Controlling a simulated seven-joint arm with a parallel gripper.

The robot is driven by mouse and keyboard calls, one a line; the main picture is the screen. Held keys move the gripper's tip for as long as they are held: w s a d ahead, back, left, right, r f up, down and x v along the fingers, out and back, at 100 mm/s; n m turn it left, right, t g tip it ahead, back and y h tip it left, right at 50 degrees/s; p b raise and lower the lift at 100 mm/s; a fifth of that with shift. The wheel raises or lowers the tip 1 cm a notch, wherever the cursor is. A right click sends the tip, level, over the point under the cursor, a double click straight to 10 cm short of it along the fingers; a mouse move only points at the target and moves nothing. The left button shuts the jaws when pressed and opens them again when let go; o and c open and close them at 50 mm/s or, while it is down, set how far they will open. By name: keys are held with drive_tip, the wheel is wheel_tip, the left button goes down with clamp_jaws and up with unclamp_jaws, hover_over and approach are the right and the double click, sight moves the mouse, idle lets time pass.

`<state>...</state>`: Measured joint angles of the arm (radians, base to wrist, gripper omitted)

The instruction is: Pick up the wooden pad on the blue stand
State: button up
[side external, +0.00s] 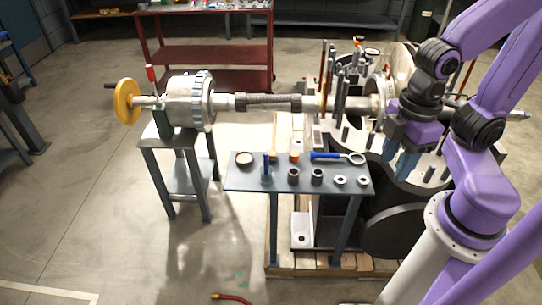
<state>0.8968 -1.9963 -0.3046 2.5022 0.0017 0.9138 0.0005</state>
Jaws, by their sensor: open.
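A blue-grey stand (240,180) with a flat top stands in the middle of the side view. My gripper (400,172) is to the right of the stand, pointing down, with blue fingers. It is open, apart from the brown round thing, and I see nothing between its fingers. The casing behind it partly blends with the fingers.
The stand top also holds a blue upright piece (266,167), an orange-topped piece (294,157), dark cylinders (317,176), pale rings and a blue-handled tool (325,155). A long shaft (265,101) runs behind it. The large casing (405,218) with upright studs stands right.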

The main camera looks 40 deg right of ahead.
drive_tip(key=o, duration=0.4)
drive_tip(key=shift+c, duration=0.2)
